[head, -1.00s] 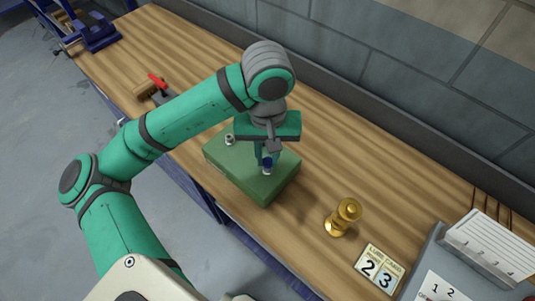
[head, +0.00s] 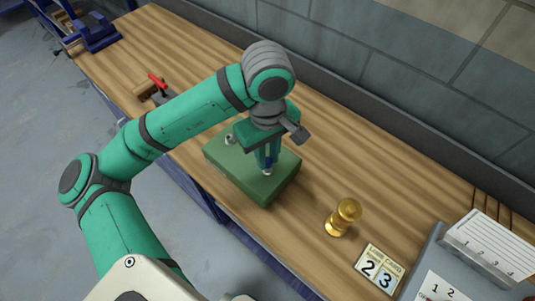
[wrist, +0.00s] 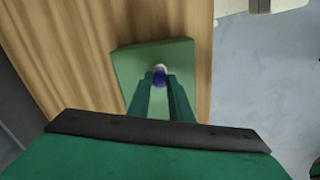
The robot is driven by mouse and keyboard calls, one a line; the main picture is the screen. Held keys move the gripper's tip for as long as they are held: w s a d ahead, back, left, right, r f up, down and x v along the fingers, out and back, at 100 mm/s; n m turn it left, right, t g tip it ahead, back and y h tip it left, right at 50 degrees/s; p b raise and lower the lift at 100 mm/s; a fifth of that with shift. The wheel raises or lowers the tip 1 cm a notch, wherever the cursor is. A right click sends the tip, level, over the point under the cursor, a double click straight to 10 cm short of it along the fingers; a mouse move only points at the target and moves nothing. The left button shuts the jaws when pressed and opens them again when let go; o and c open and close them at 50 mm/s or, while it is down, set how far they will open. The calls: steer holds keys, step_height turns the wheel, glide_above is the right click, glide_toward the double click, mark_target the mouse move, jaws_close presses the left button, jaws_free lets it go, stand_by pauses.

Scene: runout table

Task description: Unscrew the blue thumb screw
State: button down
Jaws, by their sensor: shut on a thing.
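The blue thumb screw (wrist: 160,76) stands at the top of a green block (wrist: 183,53) in the wrist view, with a pale metal part showing beside it. In the head view the screw (head: 268,163) is mostly hidden by my fingers, above a silver fitting on the green block (head: 262,192). My gripper (head: 267,160) points down over the block and is shut on the blue thumb screw. Its two green fingers (wrist: 160,88) sit on either side of the screw in the wrist view. A second silver fitting (head: 230,140) on the block's left part has no blue screw on it.
A brass piece (head: 343,217) stands on the wooden table (head: 310,190) right of the block. A number card (head: 380,268) and a grey stand with papers (head: 490,245) are farther right. A red-handled tool (head: 157,82) and blue vise (head: 95,30) are at far left.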

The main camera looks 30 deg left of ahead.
steer(key=shift+n, duration=1.2)
steer(key=n, duration=0.3)
steer(key=shift+n, duration=0.7)
steer(key=n, duration=0.4)
steer(key=shift+n, duration=0.3)
steer(key=c, duration=1.7)
jaws_free()
